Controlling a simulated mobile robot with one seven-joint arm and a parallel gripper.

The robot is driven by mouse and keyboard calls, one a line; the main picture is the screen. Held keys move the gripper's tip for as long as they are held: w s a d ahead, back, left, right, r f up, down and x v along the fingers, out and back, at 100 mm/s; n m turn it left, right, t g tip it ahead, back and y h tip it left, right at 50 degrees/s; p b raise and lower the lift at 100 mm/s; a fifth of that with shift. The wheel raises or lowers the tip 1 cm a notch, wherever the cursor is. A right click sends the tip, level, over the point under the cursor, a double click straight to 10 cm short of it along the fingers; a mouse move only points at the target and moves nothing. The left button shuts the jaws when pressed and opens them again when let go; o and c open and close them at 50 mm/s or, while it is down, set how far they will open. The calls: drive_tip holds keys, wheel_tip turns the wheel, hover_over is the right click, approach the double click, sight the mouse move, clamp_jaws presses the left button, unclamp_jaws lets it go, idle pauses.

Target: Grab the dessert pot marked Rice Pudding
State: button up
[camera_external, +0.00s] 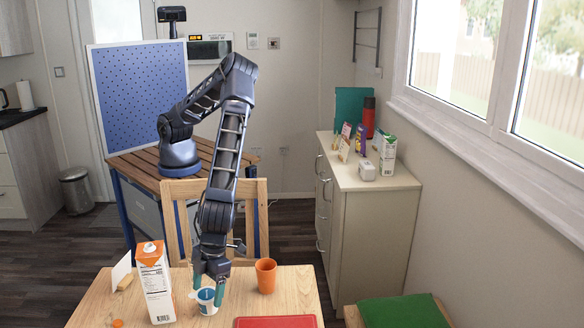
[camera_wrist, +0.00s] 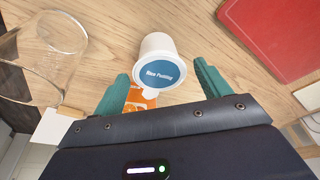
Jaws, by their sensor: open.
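The dessert pot is a small white tub with a blue lid that reads "Rice Pudding" (camera_wrist: 160,70) in the wrist view. In the external view the pot (camera_external: 206,300) is on the wooden table, partly covered by my gripper (camera_external: 209,287). In the wrist view my gripper (camera_wrist: 162,84) is open, with one teal finger on each side of the pot's near part. A gap shows between the pot and each finger. Most of the pot lies beyond the fingertips in that view. I cannot tell the exact height of the fingers against it.
A carton with an orange top (camera_external: 154,284) stands left of the pot, and an orange cup (camera_external: 265,275) stands to its right. A red board (camera_external: 275,322) lies at the near side. A clear glass vessel (camera_wrist: 42,45) is at left in the wrist view. A chair (camera_external: 255,215) stands behind the table.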

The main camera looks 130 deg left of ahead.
drive_tip(key=shift+x, duration=1.05)
drive_tip(key=c, duration=0.6)
drive_tip(key=shift+c, duration=0.2)
